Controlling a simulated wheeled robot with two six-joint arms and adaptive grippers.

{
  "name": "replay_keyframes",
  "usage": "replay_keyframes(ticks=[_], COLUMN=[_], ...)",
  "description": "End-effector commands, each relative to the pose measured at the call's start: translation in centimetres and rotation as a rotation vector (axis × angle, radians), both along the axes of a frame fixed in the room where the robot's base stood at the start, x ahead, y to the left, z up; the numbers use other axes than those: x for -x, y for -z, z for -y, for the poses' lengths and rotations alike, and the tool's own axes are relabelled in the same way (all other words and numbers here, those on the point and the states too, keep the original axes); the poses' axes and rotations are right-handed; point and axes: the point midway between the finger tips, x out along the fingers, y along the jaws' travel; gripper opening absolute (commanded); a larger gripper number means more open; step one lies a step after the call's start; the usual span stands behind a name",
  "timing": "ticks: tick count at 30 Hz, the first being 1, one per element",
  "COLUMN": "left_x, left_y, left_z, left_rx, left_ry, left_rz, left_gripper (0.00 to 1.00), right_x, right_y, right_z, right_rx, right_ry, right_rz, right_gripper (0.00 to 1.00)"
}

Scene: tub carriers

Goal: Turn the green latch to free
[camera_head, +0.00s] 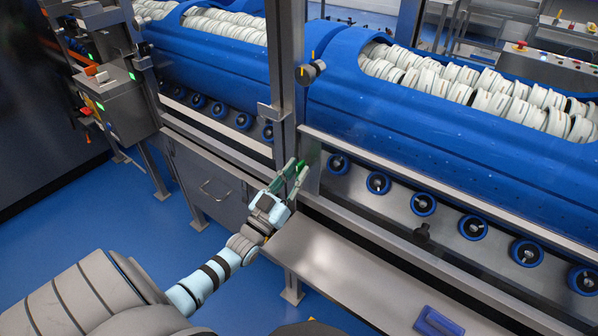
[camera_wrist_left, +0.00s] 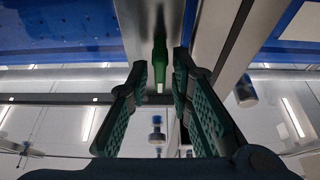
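The green latch (camera_head: 301,163) is a small green handle on the steel post beside the blue tub. In the left wrist view the latch (camera_wrist_left: 160,58) hangs straight down on a metal plate, with a pale tip. My left gripper (camera_head: 296,170) reaches up to it, and part of the latch is hidden behind the fingers in the head view. In the left wrist view the two dark green fingers stand apart, one on each side of the latch's line. No contact with the latch shows. My right gripper is not in view.
Blue tubs (camera_head: 420,125) full of white round parts stand behind a steel rail (camera_head: 440,180). A row of blue-rimmed rollers (camera_head: 423,204) runs below. A steel shelf (camera_head: 335,265) lies in front, with a blue item (camera_head: 438,322) on it. Blue floor is free at left.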

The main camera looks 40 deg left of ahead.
Motion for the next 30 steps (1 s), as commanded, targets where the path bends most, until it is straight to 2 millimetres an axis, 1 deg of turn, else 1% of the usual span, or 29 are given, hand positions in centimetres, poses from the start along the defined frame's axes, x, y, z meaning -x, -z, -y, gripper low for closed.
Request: replay_keyframes(ticks=[3,8,11,12,15,17,18,25,30], left_x=[-0.7,-0.8,-0.8,-0.8,-0.8,-0.8,-0.8,-0.9,-0.8], left_y=[-0.3,-0.3,-0.3,-0.3,-0.3,-0.3,-0.3,-0.3,-0.3], left_z=[0.0,0.0,0.0,0.0,0.0,0.1,0.5,0.1,0.0], left_rx=[0.000,0.000,0.000,0.000,0.000,0.000,0.002,0.018,0.072], left_ry=[0.000,0.000,0.001,0.001,0.001,0.001,0.002,0.002,0.001], left_rz=[-0.001,-0.002,-0.002,-0.002,-0.002,-0.002,-0.002,-0.003,-0.002], left_gripper=[0.20,0.20,0.20,0.14,0.00,0.00,0.00,0.00,0.00], right_x=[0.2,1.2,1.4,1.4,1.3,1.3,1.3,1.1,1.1], right_y=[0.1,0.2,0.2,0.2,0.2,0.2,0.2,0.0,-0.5], right_z=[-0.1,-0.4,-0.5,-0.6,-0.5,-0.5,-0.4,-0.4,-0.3], right_rx=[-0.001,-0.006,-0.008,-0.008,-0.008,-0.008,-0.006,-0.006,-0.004], right_ry=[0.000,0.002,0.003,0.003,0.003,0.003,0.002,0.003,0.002], right_rz=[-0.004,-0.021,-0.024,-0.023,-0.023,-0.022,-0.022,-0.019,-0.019], right_gripper=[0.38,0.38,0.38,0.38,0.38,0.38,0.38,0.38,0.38])
